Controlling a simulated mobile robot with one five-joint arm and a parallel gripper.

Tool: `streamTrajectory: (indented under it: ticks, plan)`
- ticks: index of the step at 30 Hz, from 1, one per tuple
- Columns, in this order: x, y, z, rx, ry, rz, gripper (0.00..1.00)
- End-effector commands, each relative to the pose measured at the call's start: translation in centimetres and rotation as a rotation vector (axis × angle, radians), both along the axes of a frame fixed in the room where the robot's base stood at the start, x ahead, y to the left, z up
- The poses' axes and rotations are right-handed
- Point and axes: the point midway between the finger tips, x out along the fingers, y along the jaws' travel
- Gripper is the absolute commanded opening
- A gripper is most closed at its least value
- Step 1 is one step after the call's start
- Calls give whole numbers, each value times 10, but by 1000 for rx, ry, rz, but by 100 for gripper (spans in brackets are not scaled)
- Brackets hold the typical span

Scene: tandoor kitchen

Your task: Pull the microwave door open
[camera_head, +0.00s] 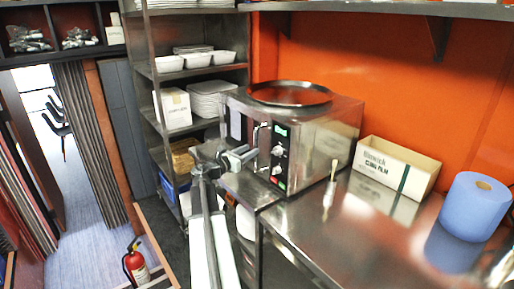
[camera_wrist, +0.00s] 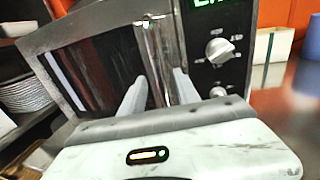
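The steel microwave (camera_head: 325,135) stands on the counter, its door (camera_head: 236,124) closed at the front left. The vertical metal door handle (camera_head: 257,134) is beside the control panel; it also shows in the wrist view (camera_wrist: 156,50). My gripper (camera_head: 250,148) is at the front of the microwave, close to the handle. In the wrist view my gripper (camera_wrist: 160,75) has its two fingers apart, one on each side of the handle. A firm grip on the handle is not visible. The control panel (camera_wrist: 222,45) with its knobs is just right of the fingers.
A round dark tray (camera_head: 290,93) lies on top of the microwave. A cling film box (camera_head: 397,166) and a blue paper roll (camera_head: 475,205) stand right on the steel counter (camera_head: 345,235). Shelves with plates (camera_head: 212,97) are left. A fire extinguisher (camera_head: 136,265) stands low left.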

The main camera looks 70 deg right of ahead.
Motion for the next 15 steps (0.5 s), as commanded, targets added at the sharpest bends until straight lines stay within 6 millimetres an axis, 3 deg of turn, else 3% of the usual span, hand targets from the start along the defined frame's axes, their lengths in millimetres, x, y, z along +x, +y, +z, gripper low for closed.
streamTrajectory:
  ticks: [6,15]
  plan:
    - [-14,-38,0,1,-1,-2,38]
    - [-17,-42,0,0,-2,-1,35]
